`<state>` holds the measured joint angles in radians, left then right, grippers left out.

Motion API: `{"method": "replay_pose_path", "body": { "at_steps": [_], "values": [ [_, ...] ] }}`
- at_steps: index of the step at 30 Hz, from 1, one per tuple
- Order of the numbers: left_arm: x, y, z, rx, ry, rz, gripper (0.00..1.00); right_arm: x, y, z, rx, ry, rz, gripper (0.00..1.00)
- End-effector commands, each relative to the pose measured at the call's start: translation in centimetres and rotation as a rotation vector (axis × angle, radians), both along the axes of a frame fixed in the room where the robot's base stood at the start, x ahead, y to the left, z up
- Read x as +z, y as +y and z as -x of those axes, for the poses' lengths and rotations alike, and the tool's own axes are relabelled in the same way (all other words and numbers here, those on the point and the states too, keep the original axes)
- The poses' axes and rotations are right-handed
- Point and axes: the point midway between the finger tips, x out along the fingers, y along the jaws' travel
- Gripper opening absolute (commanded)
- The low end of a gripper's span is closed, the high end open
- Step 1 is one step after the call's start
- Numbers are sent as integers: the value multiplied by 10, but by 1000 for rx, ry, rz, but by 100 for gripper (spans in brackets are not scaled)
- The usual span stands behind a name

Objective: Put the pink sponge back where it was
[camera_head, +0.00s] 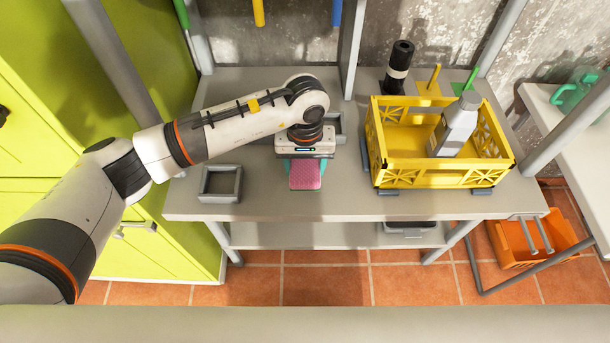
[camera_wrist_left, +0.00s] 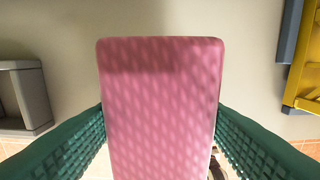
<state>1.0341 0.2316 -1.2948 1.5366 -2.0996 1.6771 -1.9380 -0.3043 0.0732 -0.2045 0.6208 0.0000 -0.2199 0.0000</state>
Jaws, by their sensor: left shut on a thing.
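The pink sponge (camera_head: 306,174) is a flat block held in my left gripper (camera_head: 306,177) over the front middle of the grey table. In the left wrist view the sponge (camera_wrist_left: 160,105) fills the middle, with the green fingers (camera_wrist_left: 160,140) pressed to its left and right sides. A small square grey frame (camera_head: 221,183) lies on the table to the left of the sponge. A second grey frame (camera_head: 340,128) is partly hidden behind my left gripper. I cannot tell how high the sponge is above the table. My right gripper is not in view.
A yellow crate (camera_head: 440,177) with a grey bottle (camera_head: 456,128) in it stands at the right of the table (camera_head: 265,205). A black cylinder (camera_head: 399,66) stands behind it. A green cabinet (camera_head: 150,255) is at the left. An orange bin (camera_head: 520,245) is on the floor.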

Motion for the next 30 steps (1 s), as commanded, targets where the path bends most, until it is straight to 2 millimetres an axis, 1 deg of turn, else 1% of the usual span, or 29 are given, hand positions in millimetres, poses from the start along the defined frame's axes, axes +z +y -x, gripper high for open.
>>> {"method": "replay_pose_path", "body": {
  "at_steps": [5,12,14,20,24,25,28,30],
  "values": [
    [-14,0,0,0,1,1,37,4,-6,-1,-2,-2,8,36],
    [-45,0,1,0,1,1,37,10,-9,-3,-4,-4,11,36],
    [-48,0,0,-1,0,2,37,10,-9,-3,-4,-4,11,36],
    [-48,0,0,-1,-1,2,37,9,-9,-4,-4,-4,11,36],
    [-52,0,0,-1,-2,1,37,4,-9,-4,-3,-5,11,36],
    [-50,0,0,-1,-2,1,63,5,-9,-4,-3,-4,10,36],
    [-50,0,0,-1,-2,1,80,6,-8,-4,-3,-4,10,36],
    [-50,0,0,-1,-1,1,80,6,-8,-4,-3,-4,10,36]
  ]
}}
